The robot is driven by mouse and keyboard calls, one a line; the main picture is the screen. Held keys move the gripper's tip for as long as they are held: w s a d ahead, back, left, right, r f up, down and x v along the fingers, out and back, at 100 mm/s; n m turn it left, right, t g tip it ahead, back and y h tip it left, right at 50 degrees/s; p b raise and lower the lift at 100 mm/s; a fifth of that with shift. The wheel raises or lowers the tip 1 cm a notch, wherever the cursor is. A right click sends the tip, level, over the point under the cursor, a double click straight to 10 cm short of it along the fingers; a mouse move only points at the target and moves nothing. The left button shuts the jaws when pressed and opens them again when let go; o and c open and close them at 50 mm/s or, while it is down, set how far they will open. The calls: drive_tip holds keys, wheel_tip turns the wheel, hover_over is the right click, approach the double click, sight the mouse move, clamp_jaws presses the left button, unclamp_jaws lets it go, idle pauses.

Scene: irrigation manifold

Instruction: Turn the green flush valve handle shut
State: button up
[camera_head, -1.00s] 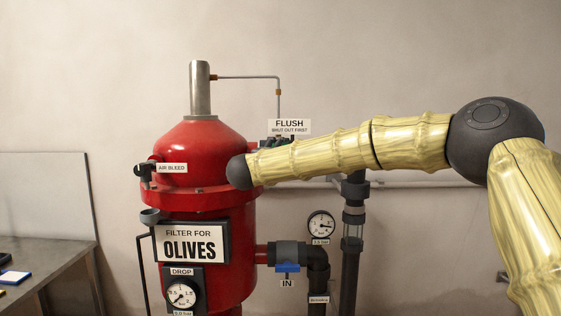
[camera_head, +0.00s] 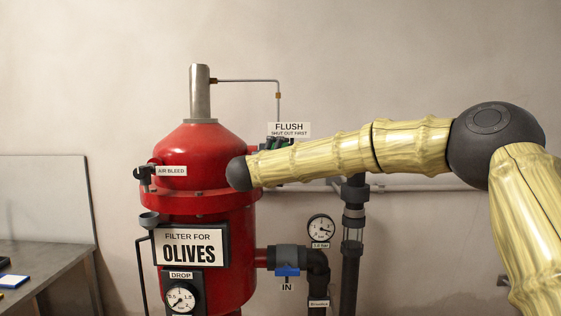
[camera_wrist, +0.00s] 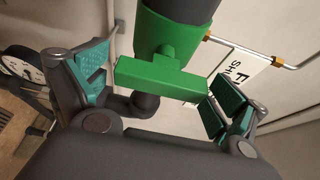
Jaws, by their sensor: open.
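The green flush valve handle (camera_wrist: 160,78) fills the upper middle of the wrist view, a bar with a green collar around a dark grey pipe. The bar lies crosswise in the picture. My gripper (camera_wrist: 160,92) is open, its teal-padded fingers left and right of the bar. The bar's right end is close to the right finger; whether they touch I cannot tell. A gap shows at the left finger. In the head view the FLUSH sign (camera_head: 289,129) stands above my forearm, which mostly hides the valve; a small dark and green patch shows below the sign.
The red filter tank (camera_head: 205,205) stands left of my arm. A thin metal pipe (camera_head: 250,80) runs above the sign, and a dark vertical pipe (camera_head: 350,270) stands below my forearm. A pressure gauge (camera_head: 321,228) and the blue inlet handle (camera_head: 287,271) sit lower. A bench (camera_head: 50,265) is far left.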

drive_tip(key=v, duration=1.2)
drive_tip(key=shift+d, duration=0.1)
